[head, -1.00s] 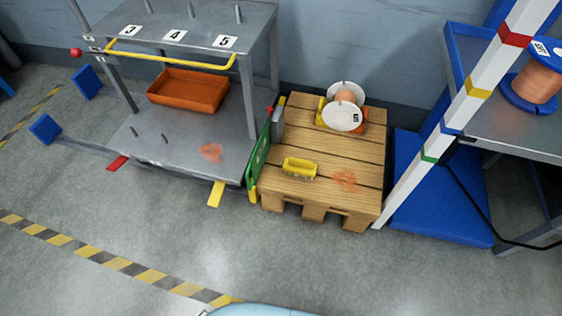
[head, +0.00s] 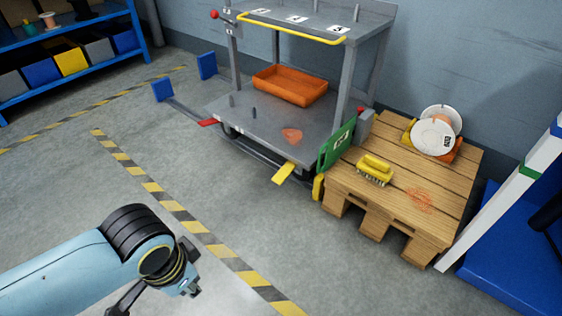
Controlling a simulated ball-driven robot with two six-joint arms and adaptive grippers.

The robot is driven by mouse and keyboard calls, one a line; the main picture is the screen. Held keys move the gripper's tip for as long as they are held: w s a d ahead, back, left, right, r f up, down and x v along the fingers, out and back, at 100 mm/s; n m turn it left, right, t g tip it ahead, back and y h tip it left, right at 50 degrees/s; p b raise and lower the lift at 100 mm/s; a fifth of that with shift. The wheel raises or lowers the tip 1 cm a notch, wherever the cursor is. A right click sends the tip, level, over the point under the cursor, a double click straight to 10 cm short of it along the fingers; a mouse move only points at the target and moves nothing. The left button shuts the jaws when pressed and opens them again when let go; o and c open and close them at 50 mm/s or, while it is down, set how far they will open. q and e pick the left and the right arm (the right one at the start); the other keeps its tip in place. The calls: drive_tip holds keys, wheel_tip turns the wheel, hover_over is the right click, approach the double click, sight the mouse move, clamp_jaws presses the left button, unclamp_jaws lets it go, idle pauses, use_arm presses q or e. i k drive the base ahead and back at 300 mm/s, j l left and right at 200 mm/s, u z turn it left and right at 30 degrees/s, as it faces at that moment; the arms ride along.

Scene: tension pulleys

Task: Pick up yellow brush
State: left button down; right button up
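The yellow brush (head: 375,169) lies on the wooden pallet (head: 398,205), near its left edge, with its bristles facing down. My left arm comes in at the lower left of the head view. Only a dark part of my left gripper (head: 128,300) shows at the bottom edge, well away from the brush, and its fingertips are cut off. My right gripper is out of view.
A white spool (head: 432,138) sits at the pallet's back. Left of the pallet stand a green panel (head: 337,144) and a grey cart (head: 258,122) with an orange tray (head: 290,85). A blue shelf (head: 80,70) is at the far left. The floor in front is clear.

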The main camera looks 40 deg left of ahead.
sight(371, 166)
drive_tip(key=j+z, duration=0.15)
drive_tip(key=z, duration=0.25)
drive_tip(key=j+z, duration=0.1)
drive_tip(key=z, duration=0.3)
drive_tip(key=j+z, duration=0.15)
drive_tip(key=z, duration=0.25)
drive_tip(key=k+j+z, duration=0.2)
drive_tip(key=j, duration=0.25)
drive_tip(key=j+z, duration=0.2)
drive_tip(key=j, duration=0.25)
drive_tip(key=k+j+z, duration=0.2)
drive_tip(key=j, duration=0.25)
drive_tip(key=i+j, duration=0.15)
drive_tip(key=j, duration=0.25)
drive_tip(key=i+j, duration=0.15)
drive_tip(key=j, duration=0.2)
